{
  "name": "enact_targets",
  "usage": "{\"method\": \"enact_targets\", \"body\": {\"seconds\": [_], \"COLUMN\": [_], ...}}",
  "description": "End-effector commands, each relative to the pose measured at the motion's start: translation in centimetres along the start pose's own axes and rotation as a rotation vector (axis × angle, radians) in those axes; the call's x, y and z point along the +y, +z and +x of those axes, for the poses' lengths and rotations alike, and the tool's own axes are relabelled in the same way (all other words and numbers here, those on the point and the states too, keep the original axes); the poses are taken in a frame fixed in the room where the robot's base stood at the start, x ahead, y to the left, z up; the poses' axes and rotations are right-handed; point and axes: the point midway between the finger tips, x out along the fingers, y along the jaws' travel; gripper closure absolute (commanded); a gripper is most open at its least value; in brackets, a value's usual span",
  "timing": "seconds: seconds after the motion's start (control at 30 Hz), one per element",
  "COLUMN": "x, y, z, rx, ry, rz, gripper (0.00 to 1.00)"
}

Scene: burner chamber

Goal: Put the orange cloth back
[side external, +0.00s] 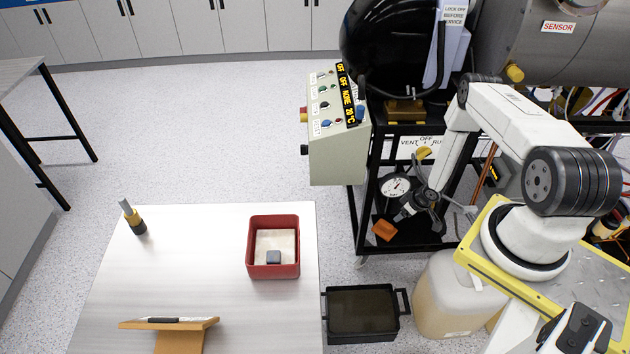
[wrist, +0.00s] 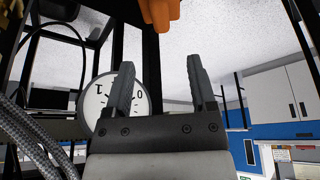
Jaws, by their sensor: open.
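The orange cloth (side external: 384,230) shows as a small orange patch at the front of the black cart, just beyond my gripper (side external: 403,214). In the wrist view the cloth (wrist: 160,12) is cut off by the top edge, ahead of my fingertips and roughly in line with the space between them. My gripper (wrist: 159,62) is open, with nothing between its two dark fingers. The cloth looks apart from the fingers. I cannot tell what holds the cloth up.
A round gauge (side external: 395,186) is close beside my gripper, within the black cart frame (side external: 362,215). A control box (side external: 335,150) stands left of it. A steel table (side external: 190,265) holds a red bin (side external: 273,270). A black tray (side external: 362,336) and a cloudy jug (side external: 440,295) stand below.

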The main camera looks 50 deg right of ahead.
Motion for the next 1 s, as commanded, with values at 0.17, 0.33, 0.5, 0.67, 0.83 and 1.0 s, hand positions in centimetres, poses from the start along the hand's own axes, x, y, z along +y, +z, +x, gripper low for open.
{"method": "enact_targets", "body": {"seconds": [0.17, 0.33, 0.5, 0.67, 0.83, 1.0], "x": [0.2, 0.4, 0.2, -0.8, -2.6, -5.0], "y": [-1.0, -3.8, -7.7, -11.5, -15.0, -17.8], "z": [-0.6, -2.4, -5.4, -8.8, -12.5, -16.3], "rx": [-0.004, -0.016, -0.036, -0.054, -0.069, -0.081], "ry": [0.008, 0.03, 0.06, 0.085, 0.108, 0.122], "rz": [-0.004, -0.014, -0.023, -0.029, -0.03, -0.03], "gripper": [0.28, 0.28, 0.28, 0.28, 0.28, 0.28]}}
